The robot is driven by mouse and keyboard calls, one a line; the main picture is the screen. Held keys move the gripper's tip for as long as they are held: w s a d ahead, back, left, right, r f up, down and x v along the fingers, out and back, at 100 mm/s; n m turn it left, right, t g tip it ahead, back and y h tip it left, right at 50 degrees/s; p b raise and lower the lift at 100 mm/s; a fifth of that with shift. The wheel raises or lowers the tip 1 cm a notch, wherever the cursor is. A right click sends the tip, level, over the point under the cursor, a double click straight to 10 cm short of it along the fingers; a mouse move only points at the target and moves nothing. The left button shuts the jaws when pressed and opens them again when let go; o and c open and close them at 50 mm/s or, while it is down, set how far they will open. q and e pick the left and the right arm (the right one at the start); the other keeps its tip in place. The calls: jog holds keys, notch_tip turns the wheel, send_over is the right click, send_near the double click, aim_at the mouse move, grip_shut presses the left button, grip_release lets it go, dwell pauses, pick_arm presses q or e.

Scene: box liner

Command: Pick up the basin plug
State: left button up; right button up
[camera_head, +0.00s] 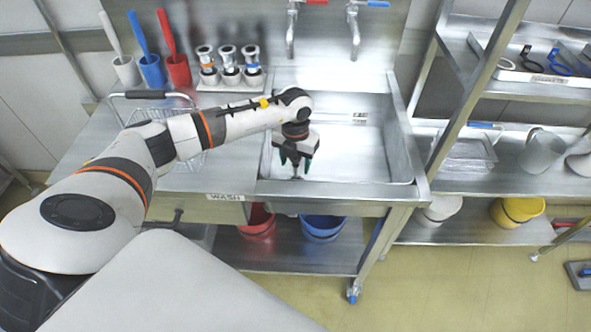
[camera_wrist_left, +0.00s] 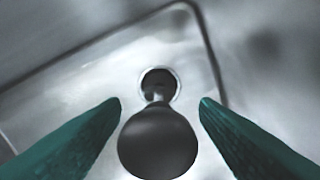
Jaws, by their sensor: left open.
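The basin plug (camera_wrist_left: 158,140) shows large in the left wrist view, with a dark rounded top and a narrow light neck beyond it. It lies in line with a dark round opening with a bright rim (camera_wrist_left: 160,82) in the basin floor; I cannot tell whether it sits in it. My left gripper (camera_wrist_left: 160,105) is open, its green fingers on either side of the plug with gaps. In the head view the left gripper (camera_head: 297,171) points down inside the sink basin (camera_head: 365,160), near its front left corner; the plug is mostly hidden there. My right gripper is not in view.
Two taps (camera_head: 290,35) hang over the basin's back. Cups with brushes (camera_head: 152,70), several capped containers (camera_head: 228,72) and a wire basket (camera_head: 150,97) stand left of it. A shelf rack (camera_head: 480,190) stands at the right. The basin's middle is clear.

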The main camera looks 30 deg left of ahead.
pick_arm(q)
jog(key=shift+f, duration=0.9)
jog(key=shift+c, duration=0.6)
grip_shut()
